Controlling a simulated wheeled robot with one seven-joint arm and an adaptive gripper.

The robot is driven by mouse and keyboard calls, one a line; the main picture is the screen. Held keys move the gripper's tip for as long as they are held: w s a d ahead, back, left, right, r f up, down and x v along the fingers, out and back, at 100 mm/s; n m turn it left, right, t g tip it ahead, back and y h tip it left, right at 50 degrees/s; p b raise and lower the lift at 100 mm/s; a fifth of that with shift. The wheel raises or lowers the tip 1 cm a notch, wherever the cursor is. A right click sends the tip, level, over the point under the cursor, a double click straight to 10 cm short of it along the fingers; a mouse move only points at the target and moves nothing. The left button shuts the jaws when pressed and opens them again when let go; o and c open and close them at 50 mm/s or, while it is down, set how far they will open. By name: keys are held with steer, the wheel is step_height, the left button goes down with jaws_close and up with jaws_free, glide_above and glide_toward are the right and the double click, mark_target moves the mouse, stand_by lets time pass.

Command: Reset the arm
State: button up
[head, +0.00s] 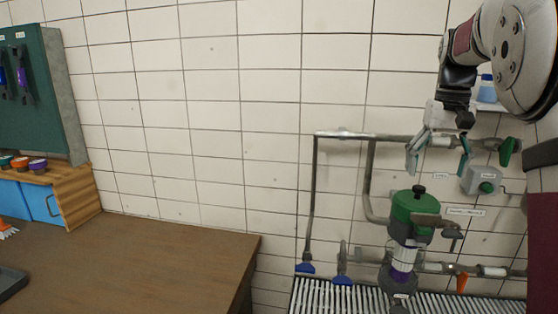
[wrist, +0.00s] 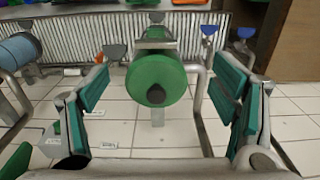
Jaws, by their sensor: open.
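My gripper (head: 438,157) hangs from my arm at the upper right of the head view, in front of the tiled wall and pipes. Its teal-padded fingers are spread apart and nothing is between the pads. In the wrist view my gripper (wrist: 160,105) shows a finger at each side. The green-topped pump (head: 413,209) stands below the gripper in the head view. Its round green top (wrist: 156,82) shows between the fingers in the wrist view, apparently beyond them; contact is not visible.
Grey pipes (head: 345,135) run along the wall close to the gripper. A slatted grating (head: 330,298) lies below. A brown worktop (head: 150,262) at the left has a wide bare area.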

steer(key=s+a+f+n+t, duration=0.1)
steer(key=s+a+f+t, duration=0.1)
steer(key=s+a, duration=0.7)
steer(key=s+a+f+n+t, duration=0.2)
steer(key=s+a, duration=0.8)
steer(key=s, duration=0.7)
steer(key=shift+s+a+f+t, duration=0.15)
steer(key=shift+a+f+t, duration=0.05)
steer(key=shift+f+t, duration=0.5)
